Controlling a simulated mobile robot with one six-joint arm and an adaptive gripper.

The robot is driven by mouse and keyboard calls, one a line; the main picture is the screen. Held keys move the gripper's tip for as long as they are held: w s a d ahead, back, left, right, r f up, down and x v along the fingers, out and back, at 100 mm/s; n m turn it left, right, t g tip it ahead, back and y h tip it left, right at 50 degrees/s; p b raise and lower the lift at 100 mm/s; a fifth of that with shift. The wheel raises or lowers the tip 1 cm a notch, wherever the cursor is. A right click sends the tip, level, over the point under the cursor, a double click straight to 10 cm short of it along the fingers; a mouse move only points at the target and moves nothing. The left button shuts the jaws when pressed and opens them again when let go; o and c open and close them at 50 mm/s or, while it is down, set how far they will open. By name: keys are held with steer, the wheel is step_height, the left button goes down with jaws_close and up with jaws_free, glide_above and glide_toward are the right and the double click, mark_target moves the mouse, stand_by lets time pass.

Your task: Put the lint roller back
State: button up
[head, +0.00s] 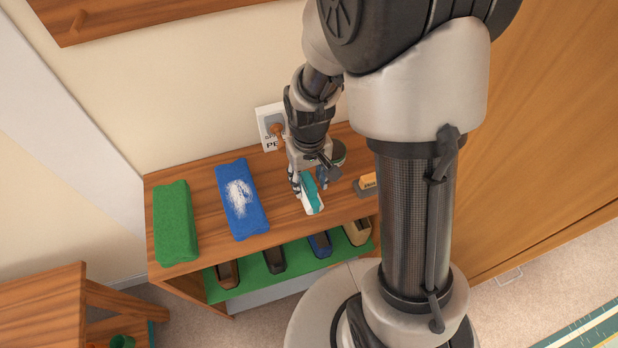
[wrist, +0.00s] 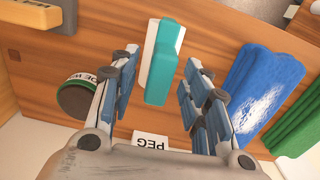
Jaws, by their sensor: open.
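A teal-and-white block-like object (head: 311,199), apparently the lint roller, is at the wooden bench top under my gripper (head: 309,185). In the wrist view the same object (wrist: 164,65) shows its teal face with a white part beside it. My gripper (wrist: 160,68) is open, with one finger on each side of the object and visible gaps. I cannot tell how high the fingertips are above the bench. A brown peg (head: 276,130) sticks out of a wall plate at the back of the bench. Its PEG label (wrist: 151,141) shows in the wrist view.
A blue cushion (head: 241,200) with white lint and a green cushion (head: 175,222) lie to the left on the bench (head: 208,182). A round dark tin (wrist: 75,98) and a brush (head: 367,182) are close on the other side. Several shoes sit on the green shelf (head: 252,280) below.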

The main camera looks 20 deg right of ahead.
step_height(320, 180, up, 11)
steer(key=s+r+t, duration=0.4)
steer(key=s+r, duration=0.7)
steer(key=s, duration=0.4)
steer(key=shift+r+m+t, duration=0.3)
steer(key=shift+r, duration=0.1)
steer(key=shift+c, duration=0.4)
